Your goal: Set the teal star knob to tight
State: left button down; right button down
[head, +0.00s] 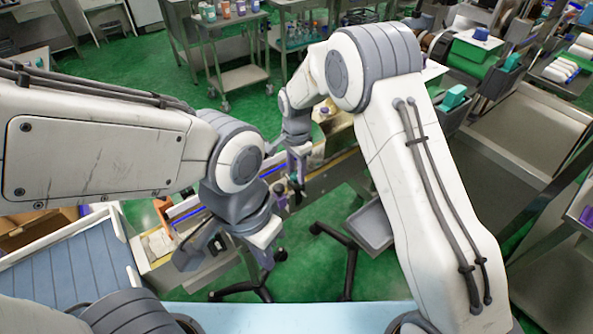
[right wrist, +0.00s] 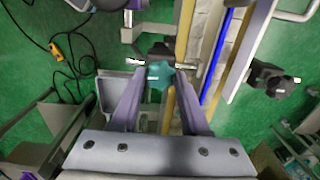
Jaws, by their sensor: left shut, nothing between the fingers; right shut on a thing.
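The teal star knob (right wrist: 158,73) shows in the right wrist view, at the side of the conveyor rail beside a dark clamp bracket (right wrist: 160,52). My right gripper (right wrist: 157,88) has its two purple fingers on either side of the knob, shut on it. A small pale mark shows on the knob face; I cannot read a setting from it. In the head view my right gripper (head: 299,168) is at the conveyor, and the knob cannot be made out there. My left gripper (head: 267,257) is shut and empty, lower in the head view, near the front side of the conveyor.
The conveyor (head: 330,173) with a blue strip runs diagonally behind both grippers. A second dark clamp (right wrist: 272,78) stands on its other side. A grey tray (head: 371,224) is to the right, a blue-grey ribbed surface (head: 60,272) to the left. Carts with bottles stand behind.

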aim_at(296, 174)
jog(key=shift+w+r, duration=0.15)
jog(key=shift+w, duration=0.05)
dwell(0.3)
jog(key=c, duration=0.7)
grip_release()
jog(key=o, duration=0.3)
jog(key=shift+s, duration=0.1)
notch_tip(296, 174, up, 10)
jog(key=b, duration=0.2)
jog(key=shift+r, duration=0.15)
